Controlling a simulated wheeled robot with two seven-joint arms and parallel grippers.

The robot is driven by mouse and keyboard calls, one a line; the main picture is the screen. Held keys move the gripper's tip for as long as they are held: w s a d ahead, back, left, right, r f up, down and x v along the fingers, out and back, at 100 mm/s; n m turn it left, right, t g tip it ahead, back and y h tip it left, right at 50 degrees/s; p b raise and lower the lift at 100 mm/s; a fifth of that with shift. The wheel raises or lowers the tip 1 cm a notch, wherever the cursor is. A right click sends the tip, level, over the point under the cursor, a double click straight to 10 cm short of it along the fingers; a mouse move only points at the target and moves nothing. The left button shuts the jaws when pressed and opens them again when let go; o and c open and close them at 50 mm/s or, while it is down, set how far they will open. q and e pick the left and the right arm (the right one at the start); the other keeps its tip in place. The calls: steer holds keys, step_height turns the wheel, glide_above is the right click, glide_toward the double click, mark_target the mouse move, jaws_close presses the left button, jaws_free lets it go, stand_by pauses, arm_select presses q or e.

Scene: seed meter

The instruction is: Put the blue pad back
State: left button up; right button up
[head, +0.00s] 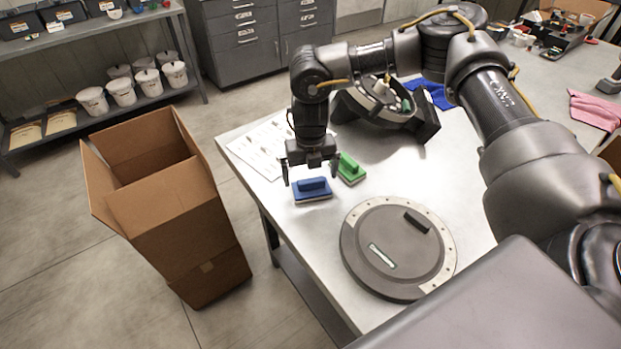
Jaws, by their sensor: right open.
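The blue pad (312,190), a flat block with a raised handle, lies on the metal table near its left edge. A similar green pad (347,169) lies just to its right and a little behind. My right gripper (311,180) points down over the blue pad, its two fingers apart on either side of the pad's handle. I cannot tell whether the fingers touch the pad. A printed sheet (262,148) lies on the table behind the pads, partly covered by my arm. My left gripper is out of view.
A round grey disc (398,247) with a pale perforated rim lies in front. A dark curved housing (385,108) stands behind, beside a blue cloth (436,93). An open cardboard box (165,205) stands left of the table. A pink cloth (594,109) lies far right.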

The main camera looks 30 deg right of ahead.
mark_target(311, 178)
step_height(311, 178, up, 10)
steer(key=b, duration=0.1)
steer(key=shift+b, duration=0.35)
steer(key=shift+s, duration=0.1)
